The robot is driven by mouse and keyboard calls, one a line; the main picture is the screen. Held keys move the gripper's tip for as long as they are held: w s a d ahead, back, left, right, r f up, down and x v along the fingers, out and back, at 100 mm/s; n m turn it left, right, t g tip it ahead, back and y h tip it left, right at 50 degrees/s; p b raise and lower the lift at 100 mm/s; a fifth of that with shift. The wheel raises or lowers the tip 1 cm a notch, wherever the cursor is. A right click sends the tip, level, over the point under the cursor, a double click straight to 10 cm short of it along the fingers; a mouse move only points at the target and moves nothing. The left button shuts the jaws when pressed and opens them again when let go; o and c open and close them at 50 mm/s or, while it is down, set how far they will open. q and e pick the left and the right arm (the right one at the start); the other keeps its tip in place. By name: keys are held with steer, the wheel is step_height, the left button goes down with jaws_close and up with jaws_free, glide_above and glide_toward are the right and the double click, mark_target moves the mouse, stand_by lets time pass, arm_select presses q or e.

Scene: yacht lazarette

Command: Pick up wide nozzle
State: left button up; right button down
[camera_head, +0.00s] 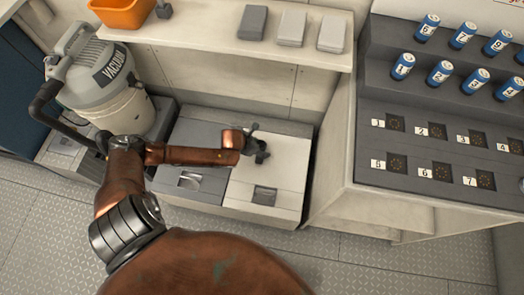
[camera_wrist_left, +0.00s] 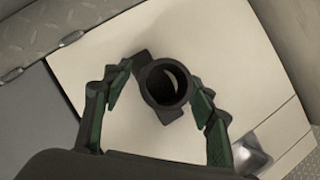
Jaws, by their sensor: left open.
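The wide nozzle (camera_wrist_left: 152,82), a black piece with a round open tube end, is on the cream locker lid in the left wrist view. Its flat body shows beyond the ring at two sides. My left gripper (camera_wrist_left: 161,76) is open, with its green-black fingers on either side of the nozzle; I see gaps and no clear grip. In the head view my left gripper (camera_head: 254,146) is over the cream lid (camera_head: 280,170), and the nozzle is hard to tell from the dark fingers there. My right gripper is not in view.
A grey vacuum (camera_head: 105,85) stands at the left. A shelf above holds an orange bin (camera_head: 122,12) and several grey blocks (camera_head: 291,28). At right, a grey stepped rack (camera_head: 440,140) has blue numbered cylinders (camera_head: 403,66) and numbered sockets. A grey lid (camera_head: 205,160) adjoins the cream one.

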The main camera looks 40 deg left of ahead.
arm_select(q)
steer(key=c, duration=1.3)
